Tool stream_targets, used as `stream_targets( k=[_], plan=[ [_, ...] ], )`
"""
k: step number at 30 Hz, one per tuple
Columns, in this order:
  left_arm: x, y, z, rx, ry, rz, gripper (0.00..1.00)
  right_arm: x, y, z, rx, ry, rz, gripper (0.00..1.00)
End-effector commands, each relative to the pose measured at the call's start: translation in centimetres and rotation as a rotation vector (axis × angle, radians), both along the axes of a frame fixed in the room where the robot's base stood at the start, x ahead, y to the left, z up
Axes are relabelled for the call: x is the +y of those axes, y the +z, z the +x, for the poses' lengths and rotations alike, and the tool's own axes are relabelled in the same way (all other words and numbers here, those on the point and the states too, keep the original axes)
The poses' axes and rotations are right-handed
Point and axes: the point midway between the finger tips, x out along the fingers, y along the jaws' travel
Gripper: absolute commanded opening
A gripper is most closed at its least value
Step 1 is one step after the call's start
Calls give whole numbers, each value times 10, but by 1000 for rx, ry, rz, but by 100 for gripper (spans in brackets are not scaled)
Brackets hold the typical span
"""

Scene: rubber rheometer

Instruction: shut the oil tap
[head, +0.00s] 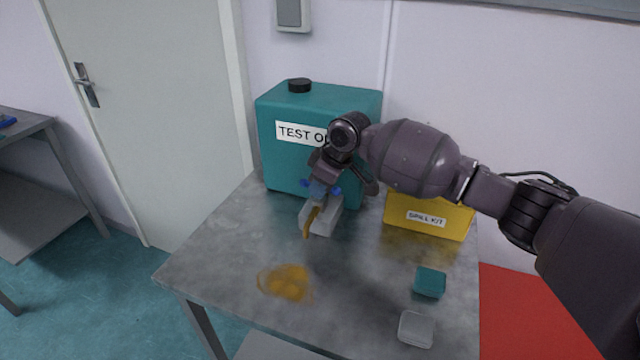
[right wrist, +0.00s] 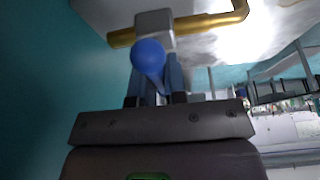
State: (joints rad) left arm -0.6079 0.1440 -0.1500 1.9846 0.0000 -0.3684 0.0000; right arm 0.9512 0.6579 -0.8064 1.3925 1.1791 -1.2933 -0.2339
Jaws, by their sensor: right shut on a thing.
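The teal tank labelled "TEST O…" (head: 290,165) stands on the back of the table, part of its label behind my right arm. Its tap has a blue handle (head: 305,183) and a brass spout (head: 310,222) at the front. My right gripper (head: 320,190) is shut on the blue handle, coming from above. In the right wrist view the handle's round blue end (right wrist: 148,57) sits between the fingers, with the brass pipe (right wrist: 210,22) and a grey block beyond. The handle's exact angle is hard to tell. My left gripper is not in view.
A brown oil puddle (head: 287,283) lies on the grey table (head: 215,250). A yellow "SPILL KIT" box (head: 425,218) stands at the right. The table's front left is clear.

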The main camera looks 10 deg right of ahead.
Motion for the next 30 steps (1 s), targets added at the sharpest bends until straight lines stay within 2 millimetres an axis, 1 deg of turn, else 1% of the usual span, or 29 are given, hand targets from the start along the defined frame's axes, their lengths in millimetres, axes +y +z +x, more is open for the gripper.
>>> stream_targets(
  k=[3,4,6,9,17,20,23,30],
  plan=[
    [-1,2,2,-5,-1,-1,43,0,0,0,0,-3,1,0],
    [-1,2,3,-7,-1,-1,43,0,0,0,0,-3,1,14],
    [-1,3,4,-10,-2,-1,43,0,0,0,0,-3,1,25],
    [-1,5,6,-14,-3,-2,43,0,0,0,0,-2,1,38],
    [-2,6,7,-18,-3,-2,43,0,0,0,0,-1,1,38],
    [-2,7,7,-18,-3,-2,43,-2,5,-1,-2,-1,1,38],
    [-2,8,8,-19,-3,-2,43,-5,16,-3,-3,-2,2,38],
    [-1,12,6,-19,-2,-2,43,-20,57,-13,-4,-1,1,38]
  ],
)
